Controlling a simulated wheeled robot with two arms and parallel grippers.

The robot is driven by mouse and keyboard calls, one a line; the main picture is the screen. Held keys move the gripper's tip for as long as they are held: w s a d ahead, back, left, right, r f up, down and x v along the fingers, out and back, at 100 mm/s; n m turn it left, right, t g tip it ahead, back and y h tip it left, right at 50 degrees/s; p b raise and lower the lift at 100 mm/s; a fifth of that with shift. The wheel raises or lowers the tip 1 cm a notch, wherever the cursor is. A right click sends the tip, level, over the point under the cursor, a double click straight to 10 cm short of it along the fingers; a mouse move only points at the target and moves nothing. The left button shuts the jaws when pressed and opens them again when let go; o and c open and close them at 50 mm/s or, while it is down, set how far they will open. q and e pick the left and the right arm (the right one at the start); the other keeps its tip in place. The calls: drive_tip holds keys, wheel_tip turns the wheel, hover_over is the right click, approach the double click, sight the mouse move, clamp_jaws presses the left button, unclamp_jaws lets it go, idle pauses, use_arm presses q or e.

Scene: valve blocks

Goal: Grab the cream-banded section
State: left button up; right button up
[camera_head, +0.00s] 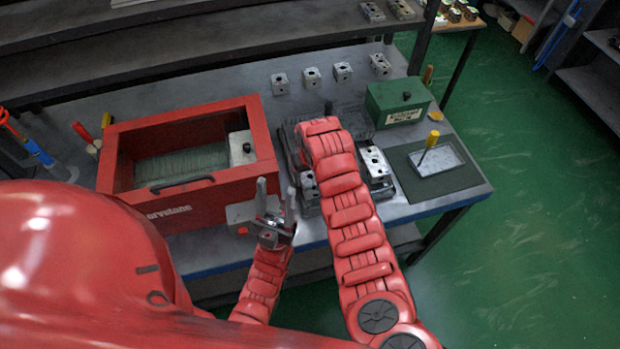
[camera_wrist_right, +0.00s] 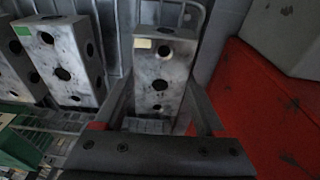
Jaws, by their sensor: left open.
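In the right wrist view a grey metal block (camera_wrist_right: 163,71) with round holes carries a small cream band near its top. It stands between the two fingers of my right gripper (camera_wrist_right: 160,95), one finger on each side. I cannot tell whether the fingers press on it or stand slightly apart. In the head view my right arm covers this gripper and the block. My left gripper (camera_head: 275,203) is open and empty, its fingers pointing up, in front of the red box (camera_head: 180,210). A similar block with a green band (camera_wrist_right: 62,62) stands to the left in the right wrist view.
Grey blocks (camera_head: 373,163) sit in a dark rack to the right of my right arm. Several loose blocks (camera_head: 311,77) stand along the table's back. A green box (camera_head: 398,102) and a tray (camera_head: 436,164) with a yellow-handled tool (camera_head: 431,143) are at the right.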

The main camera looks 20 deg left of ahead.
clamp_jaws()
drive_tip(key=shift+r, duration=0.15)
